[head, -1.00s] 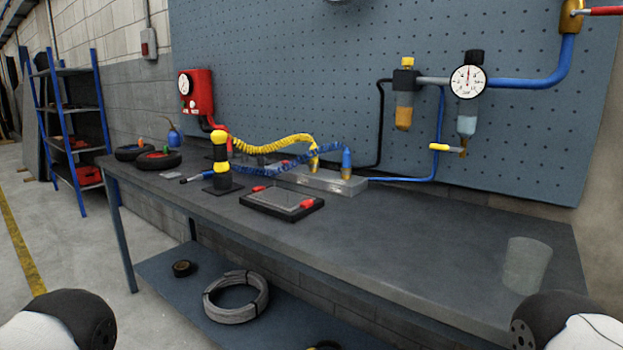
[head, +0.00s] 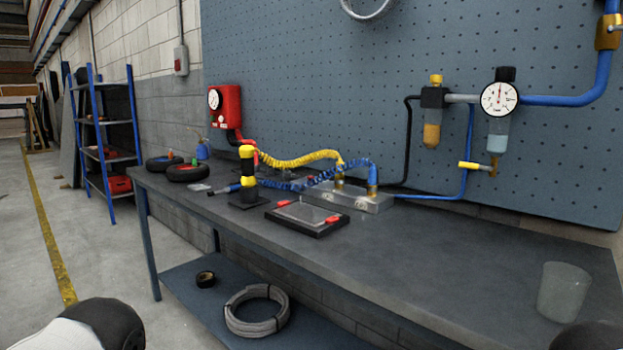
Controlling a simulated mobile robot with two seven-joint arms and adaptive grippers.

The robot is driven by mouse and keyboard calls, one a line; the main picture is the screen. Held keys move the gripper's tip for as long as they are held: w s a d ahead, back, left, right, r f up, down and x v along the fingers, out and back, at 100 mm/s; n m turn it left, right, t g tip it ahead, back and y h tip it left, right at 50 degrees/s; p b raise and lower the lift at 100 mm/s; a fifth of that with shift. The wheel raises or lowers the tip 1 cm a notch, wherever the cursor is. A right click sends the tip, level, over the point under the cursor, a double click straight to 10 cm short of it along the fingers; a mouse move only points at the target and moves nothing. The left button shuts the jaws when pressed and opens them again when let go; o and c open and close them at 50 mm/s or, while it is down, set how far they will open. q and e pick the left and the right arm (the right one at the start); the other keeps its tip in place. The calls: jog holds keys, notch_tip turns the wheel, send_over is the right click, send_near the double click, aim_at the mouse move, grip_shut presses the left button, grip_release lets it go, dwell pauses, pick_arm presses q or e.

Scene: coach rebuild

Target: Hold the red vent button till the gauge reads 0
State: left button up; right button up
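A round white gauge (head: 499,98) is mounted on the pegboard at the right, above a clear bowl; its numbers are too small to read. A red box (head: 225,104) at the left end of the pegboard carries another small white dial (head: 214,99). I cannot make out a distinct red vent button. Neither gripper is in view; only parts of my arms show at the bottom corners.
The grey workbench (head: 450,250) holds a black stand with yellow bands (head: 247,180), a black tray (head: 305,218), a metal manifold (head: 345,198) with coiled hoses and a clear cup (head: 563,291). The bench's middle right is clear. Blue shelving (head: 107,140) stands left.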

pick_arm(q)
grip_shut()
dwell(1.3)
